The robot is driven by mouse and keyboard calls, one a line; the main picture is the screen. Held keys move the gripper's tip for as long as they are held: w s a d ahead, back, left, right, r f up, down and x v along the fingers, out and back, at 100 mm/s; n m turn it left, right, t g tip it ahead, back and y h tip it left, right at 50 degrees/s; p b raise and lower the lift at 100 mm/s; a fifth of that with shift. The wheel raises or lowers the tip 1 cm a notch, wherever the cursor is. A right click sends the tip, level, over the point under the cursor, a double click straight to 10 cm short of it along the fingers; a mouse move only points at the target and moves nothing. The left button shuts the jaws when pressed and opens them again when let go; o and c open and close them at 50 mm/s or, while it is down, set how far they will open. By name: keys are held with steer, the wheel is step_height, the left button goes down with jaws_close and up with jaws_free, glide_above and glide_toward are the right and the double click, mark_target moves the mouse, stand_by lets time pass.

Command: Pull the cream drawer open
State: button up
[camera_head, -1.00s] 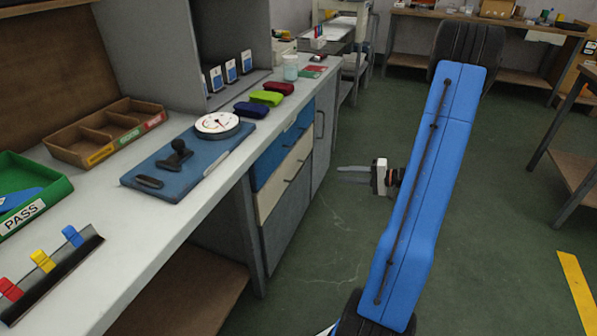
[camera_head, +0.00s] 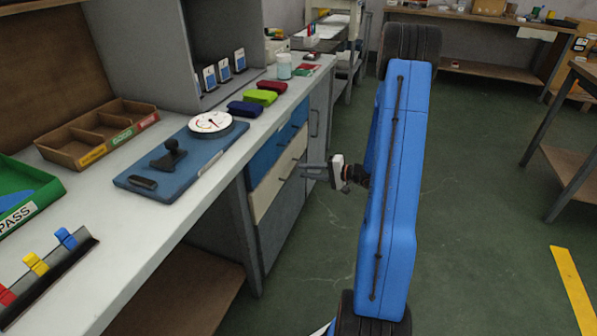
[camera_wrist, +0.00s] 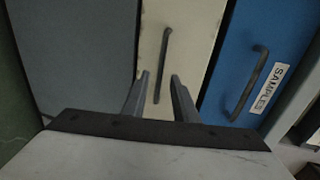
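The cream drawer (camera_head: 268,190) is in the cabinet under the bench, below the blue drawer (camera_head: 270,154). It looks shut. Its dark bar handle shows in the wrist view (camera_wrist: 162,66), running nearly upright in that picture. My gripper (camera_head: 304,171) is in front of the cream drawer, close to its handle in the head view. In the wrist view my gripper's two fingers (camera_wrist: 159,92) are apart, with the lower part of the handle showing between them. I cannot tell whether they touch it. The blue drawer also shows in the wrist view (camera_wrist: 231,65), with a SAMPLES label.
A grey panel (camera_wrist: 75,60) lies beyond the cream drawer, opposite the blue one. The bench top (camera_head: 190,215) holds a blue board (camera_head: 200,160) with a dial, colored bundles and trays.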

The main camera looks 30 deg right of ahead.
steer(key=shift+x, duration=1.8)
jaws_close()
